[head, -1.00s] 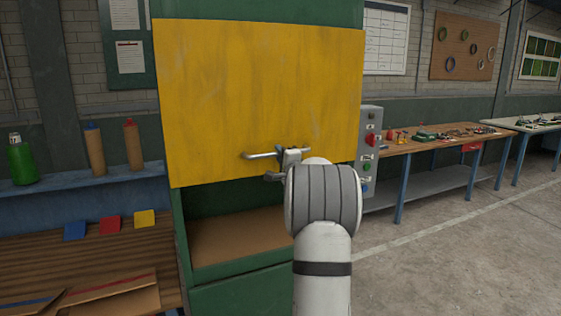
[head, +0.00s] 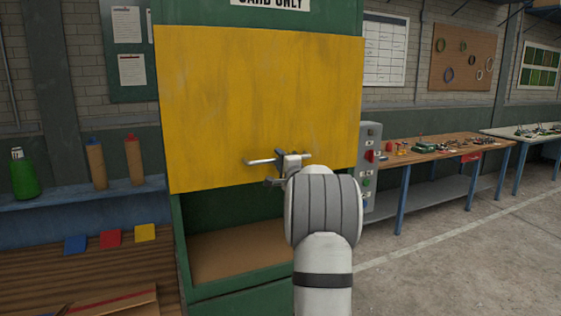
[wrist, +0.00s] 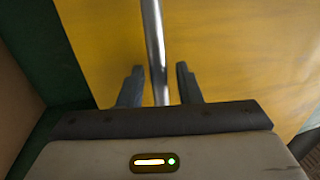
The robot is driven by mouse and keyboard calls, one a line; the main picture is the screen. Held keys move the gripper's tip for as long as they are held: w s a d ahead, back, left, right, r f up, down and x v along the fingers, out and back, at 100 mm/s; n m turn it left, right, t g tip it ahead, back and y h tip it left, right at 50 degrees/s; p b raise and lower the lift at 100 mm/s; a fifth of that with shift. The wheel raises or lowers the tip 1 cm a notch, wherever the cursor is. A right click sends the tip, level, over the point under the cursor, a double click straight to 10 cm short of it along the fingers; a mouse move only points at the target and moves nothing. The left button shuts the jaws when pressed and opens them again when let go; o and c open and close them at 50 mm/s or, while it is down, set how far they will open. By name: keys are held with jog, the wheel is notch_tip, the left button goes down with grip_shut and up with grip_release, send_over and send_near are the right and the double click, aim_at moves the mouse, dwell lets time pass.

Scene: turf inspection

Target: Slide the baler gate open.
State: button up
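The baler gate is a yellow panel (head: 250,100) across the green baler's front, with a dark opening below its lower edge. A metal bar handle (head: 262,161) is fixed near the gate's lower edge. My gripper (head: 283,168) is at the handle, partly hidden behind my pale wrist link. In the wrist view, the handle bar (wrist: 155,45) runs between the two dark fingers of my gripper (wrist: 158,80). Gaps show on both sides of the bar, so the fingers look open around it. Whether either finger touches the bar is unclear.
A grey control box (head: 369,165) with coloured buttons stands right of the gate. A workbench (head: 440,150) with small parts lies farther right. A blue shelf (head: 60,195) with bottles is at the left. Open concrete floor (head: 440,260) is at the right.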

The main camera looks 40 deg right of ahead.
jog(key=shift+s, duration=0.1)
jog(key=shift+s+f, duration=0.15)
jog(key=shift+s, duration=0.1)
jog(key=b+v, duration=0.2)
jog(key=v, duration=0.5)
jog(key=shift+a, duration=0.1)
